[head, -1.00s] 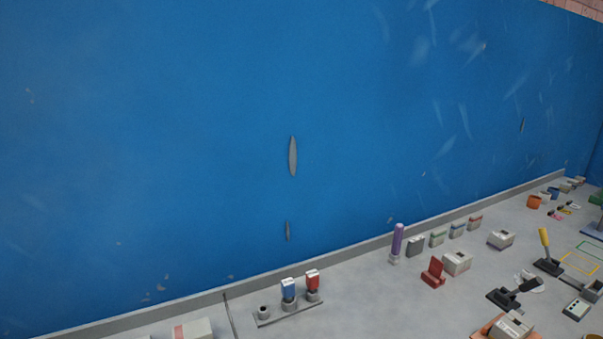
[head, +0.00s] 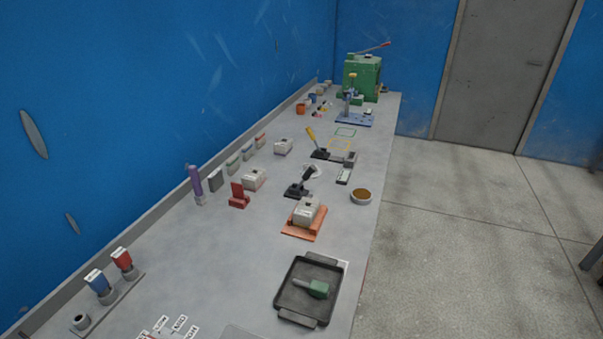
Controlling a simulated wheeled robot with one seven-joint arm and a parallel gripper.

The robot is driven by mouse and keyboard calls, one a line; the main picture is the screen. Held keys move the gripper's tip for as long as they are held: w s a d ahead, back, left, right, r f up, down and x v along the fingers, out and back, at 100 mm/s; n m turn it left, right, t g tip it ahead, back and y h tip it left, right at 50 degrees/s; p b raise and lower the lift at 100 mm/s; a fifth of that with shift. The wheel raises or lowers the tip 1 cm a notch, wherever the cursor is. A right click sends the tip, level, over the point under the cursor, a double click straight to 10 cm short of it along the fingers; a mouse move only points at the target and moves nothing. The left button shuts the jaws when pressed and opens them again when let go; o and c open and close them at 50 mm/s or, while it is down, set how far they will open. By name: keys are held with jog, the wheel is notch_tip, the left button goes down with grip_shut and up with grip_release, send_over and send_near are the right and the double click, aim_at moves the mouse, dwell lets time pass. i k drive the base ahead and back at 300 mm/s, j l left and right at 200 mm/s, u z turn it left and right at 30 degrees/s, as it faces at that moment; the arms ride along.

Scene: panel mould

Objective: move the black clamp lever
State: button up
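The black clamp lever (head: 307,176) stands on a dark base on the grey bench, near the middle of the head view. Its handle tilts up and to the right. A white round item lies just behind it, partly hidden. A similar clamp with a yellow lever (head: 311,136) stands farther back on the bench. My gripper is not in the head view.
The grey bench (head: 232,255) runs along a blue wall. An orange block with a pale box (head: 305,215), a brown-filled bowl (head: 361,196) and a black tray (head: 283,304) are near the black lever. A green machine (head: 362,77) stands at the far end. Open floor lies right.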

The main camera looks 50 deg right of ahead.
aim_at(310, 171)
jog(key=l, duration=0.65)
jog(key=i+l, duration=0.15)
jog(key=l, duration=0.5)
